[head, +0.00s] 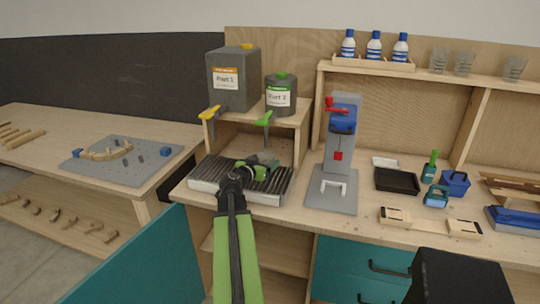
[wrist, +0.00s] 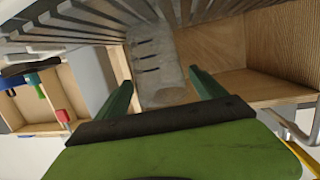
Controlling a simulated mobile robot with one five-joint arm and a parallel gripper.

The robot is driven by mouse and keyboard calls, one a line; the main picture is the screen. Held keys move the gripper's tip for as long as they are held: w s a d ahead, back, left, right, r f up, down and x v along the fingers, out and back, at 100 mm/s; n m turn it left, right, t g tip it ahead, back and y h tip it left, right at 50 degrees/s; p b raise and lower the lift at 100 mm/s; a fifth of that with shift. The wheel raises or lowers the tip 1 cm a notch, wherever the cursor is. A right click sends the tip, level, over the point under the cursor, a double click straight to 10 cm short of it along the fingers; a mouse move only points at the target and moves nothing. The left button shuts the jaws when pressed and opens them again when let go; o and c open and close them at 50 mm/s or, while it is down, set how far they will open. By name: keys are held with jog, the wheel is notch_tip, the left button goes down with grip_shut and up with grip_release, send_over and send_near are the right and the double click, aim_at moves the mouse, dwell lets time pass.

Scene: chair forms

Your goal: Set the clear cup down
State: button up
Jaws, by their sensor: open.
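The clear cup (wrist: 158,68) shows in the wrist view, see-through with dark marks up its side. It is between the two green fingers of my gripper (wrist: 163,92), with a visible gap beside the fingers. My gripper is open. One end of the cup is at the slatted metal grate (wrist: 85,22); whether it rests fully on it is hard to tell. In the head view my gripper (head: 259,166) is low over the grate (head: 212,176), below the dispensers, and the cup cannot be made out there.
Two grey containers, Part 1 (head: 233,80) and Part 2 (head: 281,96), stand on a wooden stand above the grate. A press (head: 342,130) stands to the right. More clear cups (head: 464,62) are on the upper shelf. A pegboard plate (head: 120,160) lies left.

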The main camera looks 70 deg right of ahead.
jog(key=p+v, duration=0.1)
jog(key=v, duration=0.7)
jog(key=shift+w+r, duration=0.15)
jog(key=shift+w+a+g+p, duration=0.2)
jog(key=shift+w+g+p, duration=0.15)
jog(key=shift+w, duration=0.35)
